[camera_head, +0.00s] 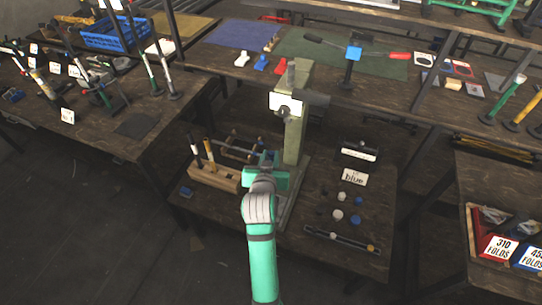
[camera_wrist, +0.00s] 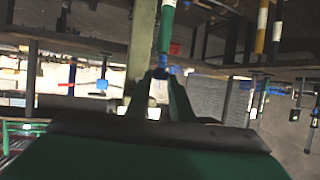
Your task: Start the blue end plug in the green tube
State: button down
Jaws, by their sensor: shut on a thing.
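My gripper (camera_wrist: 162,84) is shut on a small blue end plug (camera_wrist: 160,73), which shows between its two green fingertips in the wrist view. A green tube (camera_wrist: 166,30) with a white band stands in line with the plug, its end close to the fingertips. I cannot tell whether plug and tube touch. In the head view my gripper (camera_head: 264,161) is in front of the foot of the olive press (camera_head: 291,130), above the middle table. There the held plug and the tube end are too small and covered to make out.
A wooden rack (camera_head: 214,177) with upright tubes stands left of my gripper. To the right, loose blue caps (camera_head: 358,201) and white caps (camera_head: 338,214) lie near a "blue" label (camera_head: 354,178). A dark bar (camera_head: 340,238) lies near the table's front edge. The press rises just behind my gripper.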

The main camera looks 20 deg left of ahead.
jog(key=shift+f, duration=0.95)
jog(key=c, duration=1.5)
grip_release()
jog(key=shift+d, duration=0.1)
jog(key=v, duration=1)
jog(key=shift+s+r, duration=0.1)
jog(key=shift+s, duration=0.3)
